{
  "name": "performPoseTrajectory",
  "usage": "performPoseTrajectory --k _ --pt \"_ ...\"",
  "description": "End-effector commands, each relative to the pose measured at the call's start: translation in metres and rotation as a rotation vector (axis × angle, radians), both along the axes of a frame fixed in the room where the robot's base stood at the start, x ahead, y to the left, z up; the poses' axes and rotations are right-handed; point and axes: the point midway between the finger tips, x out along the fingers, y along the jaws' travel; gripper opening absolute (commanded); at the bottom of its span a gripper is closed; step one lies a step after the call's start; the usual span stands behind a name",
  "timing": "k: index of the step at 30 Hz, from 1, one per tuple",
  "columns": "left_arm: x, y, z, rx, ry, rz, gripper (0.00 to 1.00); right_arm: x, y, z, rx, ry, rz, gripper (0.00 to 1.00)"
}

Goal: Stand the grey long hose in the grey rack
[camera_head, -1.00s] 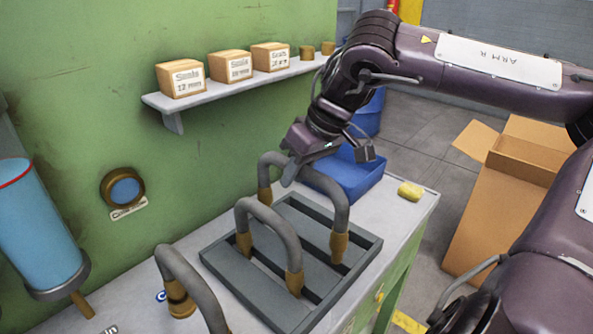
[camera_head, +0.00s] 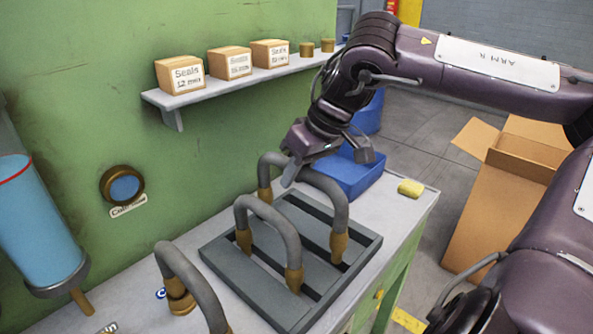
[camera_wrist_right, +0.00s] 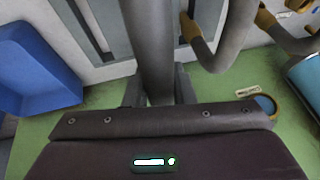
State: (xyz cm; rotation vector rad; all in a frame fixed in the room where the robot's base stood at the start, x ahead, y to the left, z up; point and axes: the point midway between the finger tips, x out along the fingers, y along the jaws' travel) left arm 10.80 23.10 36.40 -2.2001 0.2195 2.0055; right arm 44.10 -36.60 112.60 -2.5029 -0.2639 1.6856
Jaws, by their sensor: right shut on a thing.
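The grey rack (camera_head: 240,285) is a flat slotted tray on the bench. My right gripper (camera_head: 292,172) is shut on the top of an arched grey hose (camera_head: 328,190) with brass ends, at the rack's far side. This hose is upright; its near right end is at a far slot, but I cannot tell whether its ends are seated. The right wrist view shows the held hose (camera_wrist_right: 155,45) between the fingers. A second arched grey hose (camera_head: 275,217) stands in the rack's middle. A third (camera_head: 190,272) stands on the bench at lower left. My left gripper is out of view.
The green wall carries a shelf (camera_head: 215,97) with boxes. A blue cylinder (camera_head: 35,225) is at the left.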

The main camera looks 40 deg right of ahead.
Motion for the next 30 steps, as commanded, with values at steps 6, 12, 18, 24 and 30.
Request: performPoseTrajectory --k 6,12,18,24,30 --pt "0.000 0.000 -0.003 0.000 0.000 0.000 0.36 0.000 0.000 -0.005 0.000 -0.002 0.001 0.00" --pt "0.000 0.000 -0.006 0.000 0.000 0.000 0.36 0.000 0.000 -0.008 0.000 -0.002 0.001 0.00" --pt "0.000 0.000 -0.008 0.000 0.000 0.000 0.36 0.000 0.000 -0.013 0.000 -0.002 0.001 0.00" --pt "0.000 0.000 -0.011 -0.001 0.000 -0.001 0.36 0.000 0.000 -0.017 0.000 -0.002 0.001 0.00" --pt "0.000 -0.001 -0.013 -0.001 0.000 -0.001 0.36 0.000 0.000 -0.020 0.000 -0.002 0.000 0.00"
